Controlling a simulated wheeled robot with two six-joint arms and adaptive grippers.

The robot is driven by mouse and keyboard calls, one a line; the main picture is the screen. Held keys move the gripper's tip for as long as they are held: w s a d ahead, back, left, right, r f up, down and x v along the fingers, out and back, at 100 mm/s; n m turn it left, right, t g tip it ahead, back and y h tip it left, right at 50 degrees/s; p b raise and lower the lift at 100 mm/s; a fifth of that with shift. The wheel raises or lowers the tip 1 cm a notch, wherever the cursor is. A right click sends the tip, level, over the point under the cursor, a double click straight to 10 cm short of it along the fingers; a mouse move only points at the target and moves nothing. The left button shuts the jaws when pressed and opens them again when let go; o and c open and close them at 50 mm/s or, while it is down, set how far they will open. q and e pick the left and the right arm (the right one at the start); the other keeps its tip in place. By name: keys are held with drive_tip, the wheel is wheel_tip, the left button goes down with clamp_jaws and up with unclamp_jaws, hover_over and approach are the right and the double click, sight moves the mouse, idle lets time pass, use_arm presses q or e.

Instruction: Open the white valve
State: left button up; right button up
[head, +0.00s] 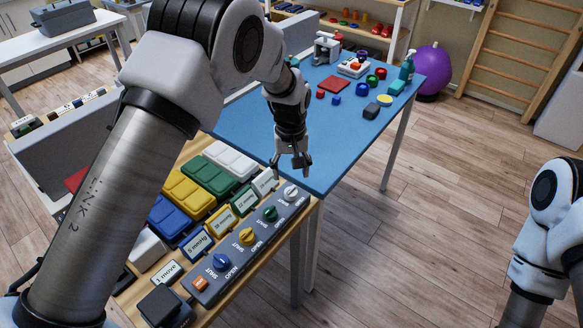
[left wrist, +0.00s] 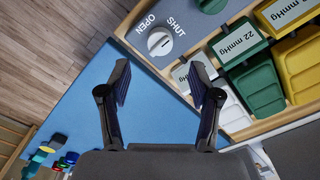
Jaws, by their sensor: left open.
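The white valve (head: 291,192) is a small round knob at the far end of a grey panel (head: 236,258) marked OPEN and SHUT. My right gripper is out of view; only part of that arm shows at the right.
Green (head: 270,213), yellow (head: 247,236) and blue (head: 221,261) valves share the panel, with an orange switch (head: 200,284) at the near end. Labels and coloured pads (head: 186,191) lie beside it. A blue table (head: 330,150) adjoins, its near corner clear.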

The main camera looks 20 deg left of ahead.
sight(291, 189)
use_arm(q)
drive_tip(key=shift+w+a, duration=0.15)
drive_tip(key=shift+w, duration=0.3)
drive_tip(key=shift+s+f, duration=0.1)
drive_tip(key=shift+f, duration=0.25)
drive_tip(key=shift+s+d+f+p, duration=0.15)
drive_tip(key=shift+s+f+p, duration=0.15)
drive_tip(key=shift+f, duration=0.3)
drive_tip(key=shift+s+d+f+p, duration=0.2)
drive_tip(key=shift+s+f, duration=0.15)
drive_tip(key=shift+f, duration=0.2)
drive_tip(key=f, duration=0.4)
drive_tip(key=shift+w+a+f, duration=0.2)
drive_tip(key=shift+w+a, duration=0.05)
drive_tip(key=shift+w, duration=0.15)
drive_tip(key=shift+s+d+r, duration=0.1)
drive_tip(key=shift+s+r, duration=0.1)
drive_tip(key=shift+c, duration=0.2)
drive_tip(key=c, duration=1.1)
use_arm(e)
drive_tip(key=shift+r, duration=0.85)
